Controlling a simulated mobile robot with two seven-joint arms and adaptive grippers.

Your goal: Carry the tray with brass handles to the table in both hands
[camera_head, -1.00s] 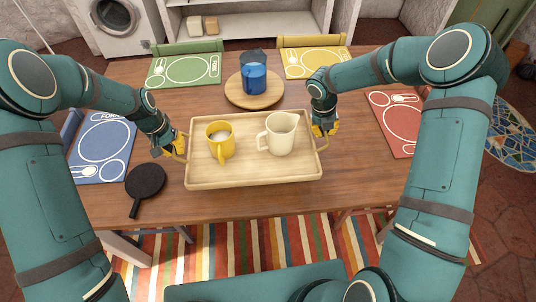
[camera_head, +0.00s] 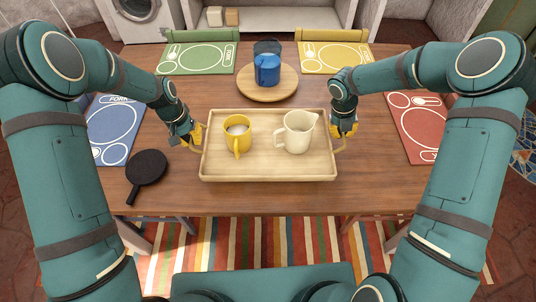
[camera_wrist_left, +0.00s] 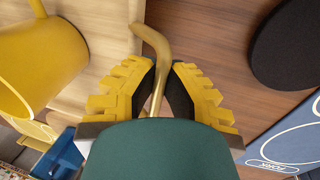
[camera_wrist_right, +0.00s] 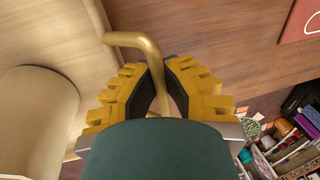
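The light wooden tray (camera_head: 268,172) is level over the front middle of the wooden table (camera_head: 150,205). I cannot tell whether its underside touches the tabletop. A yellow mug (camera_head: 238,138) and a cream pitcher (camera_head: 298,134) stand upright on it. My left gripper (camera_head: 190,138) is at the tray's left end, its fingers closed around the left brass handle (camera_wrist_left: 152,42). My right gripper (camera_head: 343,128) is at the right end, its fingers closed around the right brass handle (camera_wrist_right: 135,42). The fingers partly hide both handles.
A round wooden board (camera_head: 268,95) with a blue jug (camera_head: 267,70) stands behind the tray. A dark round pan-like object (camera_head: 148,168) lies left of it. Blue (camera_head: 114,135), green (camera_head: 200,58), yellow (camera_head: 334,57) and red (camera_head: 418,122) placemats lie around the table.

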